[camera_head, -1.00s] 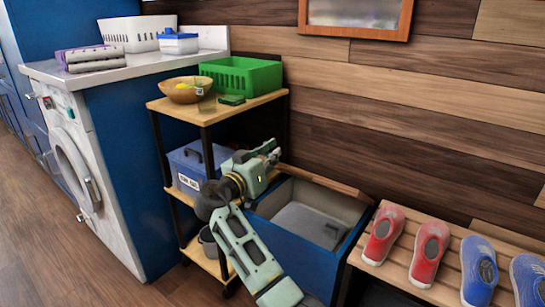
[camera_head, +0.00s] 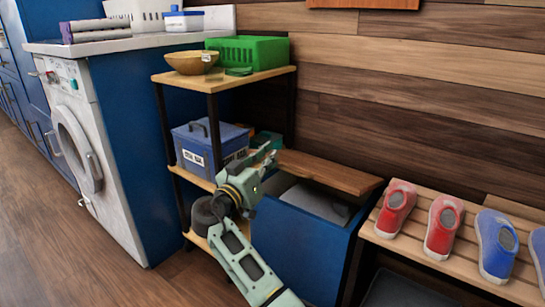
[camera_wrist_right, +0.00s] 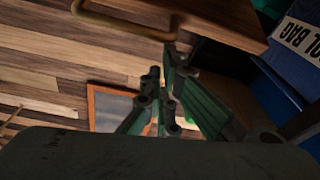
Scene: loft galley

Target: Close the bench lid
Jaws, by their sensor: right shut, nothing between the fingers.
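The bench lid (camera_head: 325,172) is a brown wooden board at the back of the blue storage bench (camera_head: 305,235). It is tilted over part of the opening, and a gap stays in front, with a grey thing (camera_head: 315,203) visible inside. My right gripper (camera_head: 268,156) is shut and empty at the lid's left end; I cannot tell whether it touches the lid. In the right wrist view, which looks upside down, its fingers (camera_wrist_right: 165,90) are close to a brown board (camera_wrist_right: 225,15), apparently the lid. My left gripper is out of view.
A shelf unit (camera_head: 225,80) stands close left of the bench, with a blue tool box (camera_head: 210,145) beside my right gripper. A slatted rack (camera_head: 470,245) with red and blue shoes stands at right. The plank wall is behind.

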